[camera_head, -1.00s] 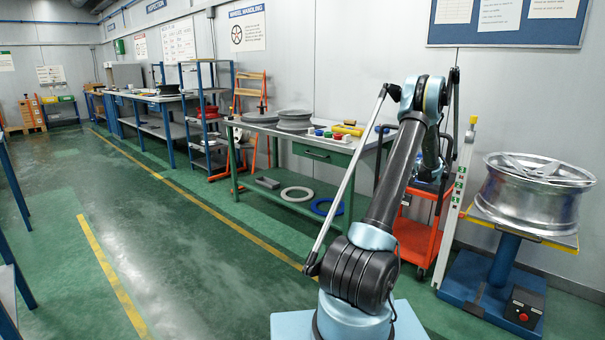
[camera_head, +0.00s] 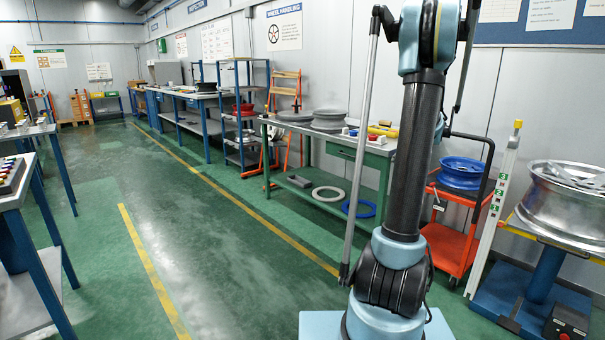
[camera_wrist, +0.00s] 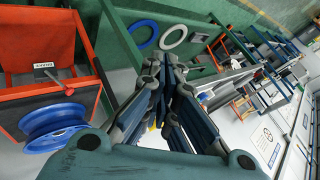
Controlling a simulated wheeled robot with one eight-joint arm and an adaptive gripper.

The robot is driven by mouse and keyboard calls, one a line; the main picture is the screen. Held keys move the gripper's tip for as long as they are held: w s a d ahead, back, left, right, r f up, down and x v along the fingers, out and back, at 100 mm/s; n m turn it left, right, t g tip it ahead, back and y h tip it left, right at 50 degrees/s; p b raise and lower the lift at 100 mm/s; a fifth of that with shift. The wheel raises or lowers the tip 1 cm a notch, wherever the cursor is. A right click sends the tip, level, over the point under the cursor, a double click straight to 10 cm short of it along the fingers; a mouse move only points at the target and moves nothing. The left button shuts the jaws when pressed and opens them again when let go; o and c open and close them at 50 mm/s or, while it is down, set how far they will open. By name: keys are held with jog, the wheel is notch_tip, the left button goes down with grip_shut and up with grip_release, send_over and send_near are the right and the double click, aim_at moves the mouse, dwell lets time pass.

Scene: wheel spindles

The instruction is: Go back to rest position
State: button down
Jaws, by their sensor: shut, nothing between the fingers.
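My gripper (camera_wrist: 172,68) shows in the wrist view with its fingers closed together and nothing between them. It hangs in free air, apart from the objects around it. In the head view my arm stands nearly upright right of the middle, and the gripper itself is out of that view or hidden behind the arm.
A red cart with a blue wheel (camera_head: 461,172) stands right of my arm, and a silver wheel (camera_head: 565,197) on a stand is farther right. A green workbench (camera_head: 345,142) stands behind. Blue tables (camera_head: 30,262) line the left. The green floor aisle (camera_head: 110,225) is clear.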

jog(key=s+a+n+g, duration=0.2)
jog(key=s+a, duration=0.7)
jog(key=s, duration=0.3)
jog(key=s+a+n+g, duration=0.1)
jog(key=s+a+n, duration=0.1)
jog(key=s+a, duration=0.8)
jog(key=s+a+f+n+g, duration=0.1)
jog(key=s+f, duration=0.2)
jog(key=s, duration=0.5)
jog(key=s+a+f+n+g+h, duration=0.1)
jog(key=s+f, duration=0.3)
jog(key=s, duration=0.5)
jog(key=s+a+f+n+g+h, duration=0.1)
jog(key=s+f, duration=0.3)
jog(key=s, duration=0.5)
jog(key=shift+s+n, duration=0.25)
jog(key=shift+n, duration=0.35)
